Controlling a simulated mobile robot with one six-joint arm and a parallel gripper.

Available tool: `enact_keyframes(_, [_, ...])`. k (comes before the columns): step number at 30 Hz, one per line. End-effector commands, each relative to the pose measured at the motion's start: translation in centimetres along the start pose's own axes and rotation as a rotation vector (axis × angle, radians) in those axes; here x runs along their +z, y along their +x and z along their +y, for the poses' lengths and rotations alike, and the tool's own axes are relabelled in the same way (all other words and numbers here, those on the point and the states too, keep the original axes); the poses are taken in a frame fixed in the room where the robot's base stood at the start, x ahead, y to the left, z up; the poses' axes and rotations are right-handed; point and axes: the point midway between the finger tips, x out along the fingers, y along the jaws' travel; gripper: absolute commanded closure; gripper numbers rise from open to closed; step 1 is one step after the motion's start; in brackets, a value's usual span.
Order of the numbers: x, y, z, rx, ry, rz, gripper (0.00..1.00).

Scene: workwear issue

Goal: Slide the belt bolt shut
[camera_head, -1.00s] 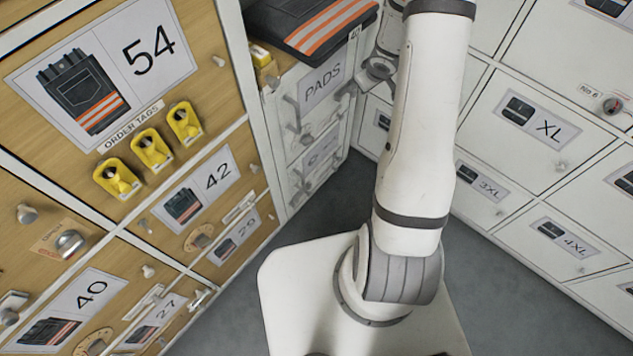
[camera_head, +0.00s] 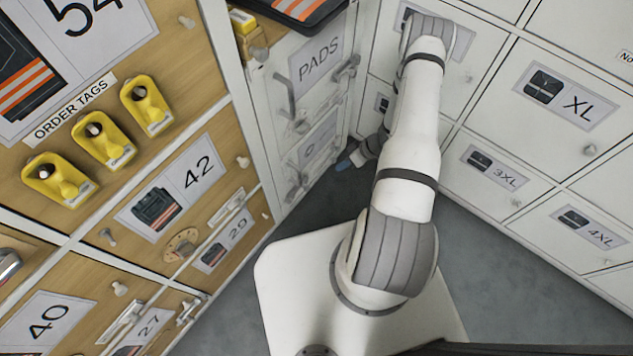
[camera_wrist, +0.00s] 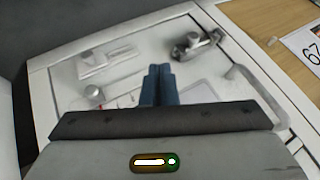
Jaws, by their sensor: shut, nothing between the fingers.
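My gripper (camera_head: 345,163) shows small and low in the head view, its blue fingertips towards the lower white door under the PADS door. In the wrist view its blue fingers (camera_wrist: 159,84) are together and empty, in front of a white door (camera_wrist: 75,78). That door carries a pale plate with a knob (camera_wrist: 108,62), a darker metal latch (camera_wrist: 192,45) and a small round knob (camera_wrist: 94,92). I cannot tell which fitting is the belt bolt or its position. A label (camera_wrist: 195,93) is partly hidden by my gripper. Contact with the door is not clear.
A bar handle (camera_wrist: 262,95) stands out on the door's right side. The PADS door (camera_head: 318,68) is above. A wooden cabinet (camera_head: 150,185) with yellow tag holders (camera_head: 103,139) is left; white drawers (camera_head: 565,95) are right. Grey floor (camera_head: 320,205) lies between.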

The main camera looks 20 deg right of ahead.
Motion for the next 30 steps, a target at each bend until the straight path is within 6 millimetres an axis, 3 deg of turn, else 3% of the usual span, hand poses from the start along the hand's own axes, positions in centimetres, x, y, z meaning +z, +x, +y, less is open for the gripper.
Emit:
enact_keyframes(8, [0.2,1.0,0.1,0.002,0.004,0.000,1.00])
enact_keyframes(22, [0.3,10.4,0.2,0.002,0.003,-0.001,1.00])
enact_keyframes(30, [-0.1,11.2,-3.0,0.004,0.004,0.001,1.00])
